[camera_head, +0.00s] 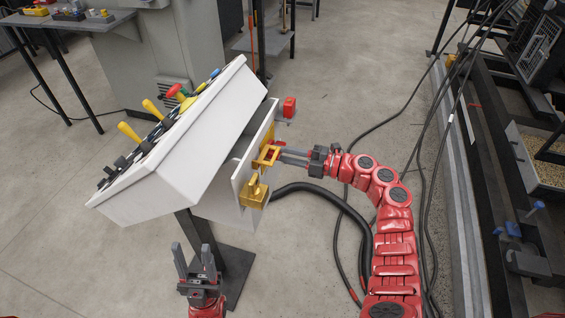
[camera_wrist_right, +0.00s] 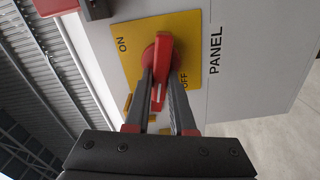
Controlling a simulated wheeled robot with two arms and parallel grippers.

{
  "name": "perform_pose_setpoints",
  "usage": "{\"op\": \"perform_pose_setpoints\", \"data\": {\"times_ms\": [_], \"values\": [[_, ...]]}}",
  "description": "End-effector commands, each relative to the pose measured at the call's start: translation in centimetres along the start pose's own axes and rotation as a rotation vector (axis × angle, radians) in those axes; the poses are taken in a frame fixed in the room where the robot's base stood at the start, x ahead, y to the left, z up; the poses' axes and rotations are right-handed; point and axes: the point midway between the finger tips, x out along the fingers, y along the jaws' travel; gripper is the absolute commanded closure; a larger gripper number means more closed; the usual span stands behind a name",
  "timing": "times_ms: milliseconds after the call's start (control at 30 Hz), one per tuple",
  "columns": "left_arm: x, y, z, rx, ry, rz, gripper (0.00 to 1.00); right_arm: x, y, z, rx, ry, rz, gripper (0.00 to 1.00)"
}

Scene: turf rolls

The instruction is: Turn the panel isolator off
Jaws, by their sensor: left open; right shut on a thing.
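The panel isolator is a red rotary handle (camera_wrist_right: 164,50) on a yellow plate (camera_wrist_right: 128,70) marked ON and OFF, with PANEL lettered beside it. In the head view the yellow plate (camera_head: 266,146) is on the right side of the white console (camera_head: 212,120). My right gripper (camera_wrist_right: 160,88) has one finger on each side of the handle and is shut on it. The handle's white-marked end lies between the fingers, pointing down in the wrist view. My left gripper (camera_head: 194,262) is open and empty, fingers up, below the console.
A yellow block-like part (camera_head: 254,192) hangs below the isolator plate. A red part (camera_head: 289,107) sticks out behind it. Black cables (camera_head: 345,205) lie on the floor near my right arm.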

Motion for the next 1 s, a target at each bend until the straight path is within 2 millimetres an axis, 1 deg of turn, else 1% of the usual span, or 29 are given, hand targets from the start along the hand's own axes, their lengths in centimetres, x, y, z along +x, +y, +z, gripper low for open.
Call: {"op": "perform_pose_setpoints", "data": {"times_ms": [33, 200, 333, 600, 1000], "values": [[-1.3, 0.1, 0.2, 0.000, 0.000, 0.000, 0.50, 0.1, -0.8, 0.1, -0.036, 0.003, -0.002, 1.00], [-3.0, 0.1, 0.5, 0.000, 0.000, 0.000, 0.50, 0.0, -0.8, 0.1, -0.141, 0.000, -0.002, 1.00], [-3.8, 0.2, 0.7, 0.000, 0.000, 0.000, 0.50, 0.0, -0.7, 0.2, -0.198, -0.002, -0.001, 1.00], [-4.5, 0.2, 0.8, 0.000, 0.000, 0.000, 0.50, 0.0, -0.5, 0.1, -0.258, -0.001, -0.001, 1.00], [-4.6, 0.2, 0.8, 0.000, 0.000, 0.000, 0.50, 0.0, -0.4, 0.1, -0.265, -0.001, -0.001, 1.00]]}}
